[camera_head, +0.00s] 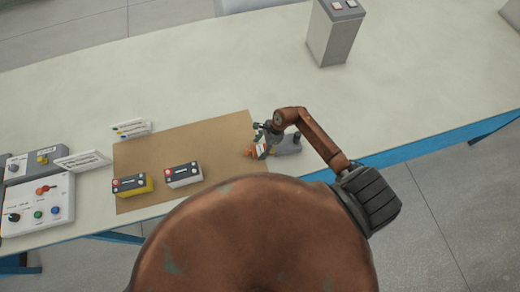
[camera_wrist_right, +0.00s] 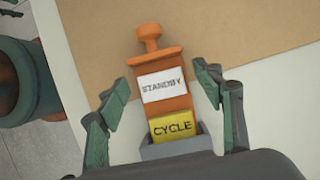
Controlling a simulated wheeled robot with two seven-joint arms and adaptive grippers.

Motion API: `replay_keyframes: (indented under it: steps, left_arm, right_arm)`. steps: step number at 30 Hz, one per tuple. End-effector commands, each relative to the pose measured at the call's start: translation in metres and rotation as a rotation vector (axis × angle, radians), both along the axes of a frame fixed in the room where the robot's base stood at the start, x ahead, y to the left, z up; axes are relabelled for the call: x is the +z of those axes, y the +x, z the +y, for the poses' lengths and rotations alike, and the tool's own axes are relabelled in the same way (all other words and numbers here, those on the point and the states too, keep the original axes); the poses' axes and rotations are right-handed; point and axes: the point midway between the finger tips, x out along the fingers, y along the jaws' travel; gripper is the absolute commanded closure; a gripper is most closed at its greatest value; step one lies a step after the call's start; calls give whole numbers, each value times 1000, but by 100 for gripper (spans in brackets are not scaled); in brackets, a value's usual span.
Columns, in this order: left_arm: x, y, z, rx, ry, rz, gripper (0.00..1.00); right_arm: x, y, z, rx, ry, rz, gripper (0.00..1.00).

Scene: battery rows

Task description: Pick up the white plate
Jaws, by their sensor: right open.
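A white plate lettered STANDBY (camera_wrist_right: 164,85) sits on the face of an orange knobbed piece (camera_wrist_right: 150,45) in the right wrist view. A yellow plate lettered CYCLE (camera_wrist_right: 171,125) is just below it, by a grey holder (camera_wrist_right: 176,148). In the head view the white plate (camera_head: 261,151) is small and partly hidden by my gripper. My right gripper (camera_wrist_right: 166,82) is open, with one finger on each side of the orange piece; the fingers look apart from the plate. It also shows in the head view (camera_head: 264,134). My left gripper is not in view.
A brown mat (camera_head: 195,140) lies on the pale table (camera_head: 230,70). On it stand a yellow box (camera_head: 133,186) and a grey box (camera_head: 183,175). Control panels (camera_head: 37,203) and white signs (camera_head: 83,160) stand at the left. A grey post (camera_head: 334,35) stands at the back.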

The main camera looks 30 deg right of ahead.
Motion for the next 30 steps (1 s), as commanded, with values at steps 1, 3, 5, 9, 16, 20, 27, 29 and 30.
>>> replay_keyframes:
  steps: [1, 3, 5, 9, 16, 20, 27, 29, 30]
  left_arm:
    - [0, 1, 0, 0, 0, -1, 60]
    - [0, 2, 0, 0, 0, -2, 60]
    - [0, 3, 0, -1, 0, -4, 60]
    - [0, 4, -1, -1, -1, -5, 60]
    - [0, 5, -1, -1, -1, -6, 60]
    - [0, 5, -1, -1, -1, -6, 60]
    - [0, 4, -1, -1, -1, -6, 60]
    - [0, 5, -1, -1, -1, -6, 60]
    - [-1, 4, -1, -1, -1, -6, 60]
  right_arm:
    - [-1, 0, -1, -1, -1, 1, 39]
    - [-1, 0, -1, -1, -1, 1, 39]
    - [-1, 0, -1, -1, -1, 1, 39]
    - [0, 0, -1, -1, 0, 0, 48]
    - [0, -1, -1, -1, 0, 0, 64]
    - [0, -1, -1, -1, 0, 0, 73]
    - [0, 0, -1, -1, 0, 0, 77]
    - [0, 0, -1, -1, 0, -1, 77]
    - [1, 0, -1, 0, 0, -1, 77]
